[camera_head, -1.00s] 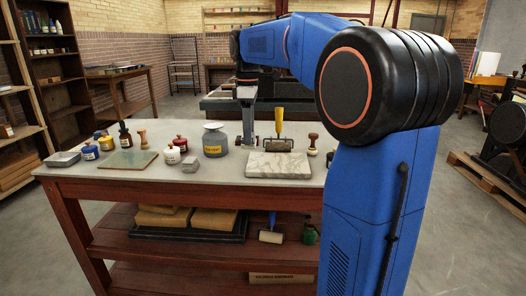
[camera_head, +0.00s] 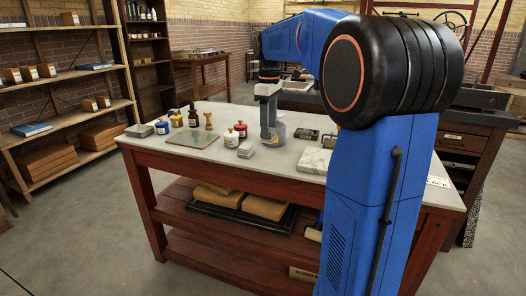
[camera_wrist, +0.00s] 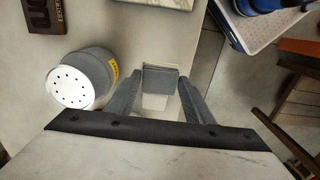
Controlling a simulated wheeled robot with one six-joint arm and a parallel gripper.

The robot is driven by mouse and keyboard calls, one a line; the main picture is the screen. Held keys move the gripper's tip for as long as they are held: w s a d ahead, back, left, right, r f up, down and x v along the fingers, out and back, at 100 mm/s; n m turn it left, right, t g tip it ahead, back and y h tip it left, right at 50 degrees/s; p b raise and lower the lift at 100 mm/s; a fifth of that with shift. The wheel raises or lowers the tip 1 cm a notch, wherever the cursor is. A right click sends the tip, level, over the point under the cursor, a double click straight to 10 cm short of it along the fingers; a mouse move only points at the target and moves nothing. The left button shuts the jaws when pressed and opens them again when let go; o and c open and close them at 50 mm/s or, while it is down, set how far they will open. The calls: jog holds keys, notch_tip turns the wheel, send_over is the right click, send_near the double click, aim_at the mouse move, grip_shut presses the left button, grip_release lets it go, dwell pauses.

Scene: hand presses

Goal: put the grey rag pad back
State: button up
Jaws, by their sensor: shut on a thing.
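The grey rag pad (camera_wrist: 160,84) shows in the wrist view as a small grey block between the two fingertips. My gripper (camera_wrist: 161,88) is shut on it, with a finger against each side. I cannot tell whether the pad touches the tabletop (camera_head: 215,160).
The solvent can (camera_wrist: 84,80) stands close to the left finger. A small grey block (camera_head: 245,151) and a red-lidded jar (camera_head: 240,129) sit left of the gripper. A marble slab (camera_head: 314,160) and a dark plate (camera_head: 306,134) lie to its right.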

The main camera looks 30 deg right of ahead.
jog(key=shift+f, duration=3.6)
jog(key=shift+f, duration=0.1)
jog(key=o, duration=1)
notch_tip(320, 180, up, 12)
jog(key=shift+r, duration=0.15)
jog(key=s+a+f+m+t, duration=0.1)
jog(key=s+a+f+m, duration=0.1)
jog(key=s+a+f, duration=0.45)
jog(key=s+a+f+m+t, duration=0.15)
jog(key=s+a, duration=0.25)
jog(key=s, duration=0.6)
jog(key=s+a+f+m, duration=0.1)
jog(key=s+f, duration=0.3)
jog(key=s+a+f+m+t, duration=0.1)
jog(key=s+a+f, duration=0.1)
jog(key=s+f, duration=0.3)
jog(key=s+a+f+m+t, duration=0.1)
jog(key=s+a+f+m, duration=0.1)
jog(key=s+f, duration=0.2)
jog(key=shift+s+a+f, duration=0.15)
jog(key=shift+s+f, duration=0.05)
jog(key=shift+s, duration=0.15)
